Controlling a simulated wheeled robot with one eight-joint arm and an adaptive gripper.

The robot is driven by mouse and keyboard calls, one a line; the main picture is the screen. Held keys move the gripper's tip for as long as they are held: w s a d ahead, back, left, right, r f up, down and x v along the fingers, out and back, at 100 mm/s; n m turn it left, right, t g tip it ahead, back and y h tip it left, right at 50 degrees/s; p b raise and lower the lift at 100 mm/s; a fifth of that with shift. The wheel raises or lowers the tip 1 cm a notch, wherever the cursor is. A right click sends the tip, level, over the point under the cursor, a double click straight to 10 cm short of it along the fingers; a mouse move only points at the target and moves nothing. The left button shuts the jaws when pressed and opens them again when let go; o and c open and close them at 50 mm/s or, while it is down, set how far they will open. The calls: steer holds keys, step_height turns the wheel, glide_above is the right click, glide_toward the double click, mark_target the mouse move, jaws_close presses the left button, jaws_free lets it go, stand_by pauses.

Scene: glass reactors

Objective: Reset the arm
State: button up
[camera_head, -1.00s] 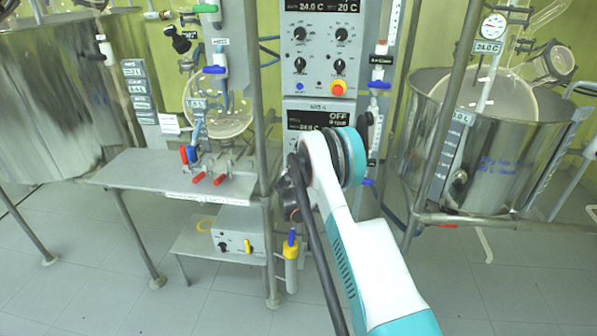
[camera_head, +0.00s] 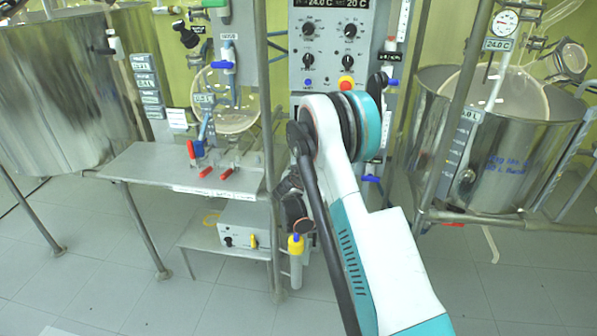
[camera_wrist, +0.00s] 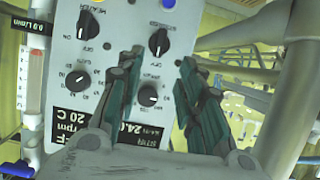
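My gripper (camera_wrist: 158,85) shows in the wrist view with its two dark green fingers apart and nothing between them. It is in front of the grey control panel (camera_wrist: 100,70), which has several black knobs and a display reading 20 C. I cannot tell how far the fingertips are from the panel. In the head view, my white and teal arm rises from the lower right and covers the lower part of the control panel (camera_head: 328,45). The fingers are hidden or not clear in that view.
Steel vessels stand at the left (camera_head: 60,95) and right (camera_head: 530,150). A metal shelf (camera_head: 150,168) with red-handled valves is left of my arm. A metal post (camera_head: 268,120) stands close to the arm. Grey floor (camera_head: 90,270) is clear in front.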

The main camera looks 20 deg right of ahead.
steer(key=s+a+r+n+g+y, duration=0.1)
steer(key=s+a+r, duration=0.3)
steer(key=s+r, duration=0.5)
steer(key=s+a+r+n+g+y, duration=0.15)
steer(key=s+a+r, duration=0.35)
steer(key=s+r, duration=0.5)
steer(key=s+a+n+y, duration=0.1)
steer(key=s+a, duration=0.2)
steer(key=s, duration=0.6)
steer(key=s+a+r+n+g+y, duration=0.1)
steer(key=s+a, duration=0.3)
steer(key=s, duration=0.6)
steer(key=s+a+r+n+y, duration=0.1)
steer(key=s+a+n+y, duration=0.1)
steer(key=s, duration=0.7)
steer(key=shift+s+a+g+y, duration=0.25)
steer(key=shift+a+g+y, duration=0.15)
steer(key=shift+a, duration=0.75)
steer(key=shift+d+r, duration=0.1)
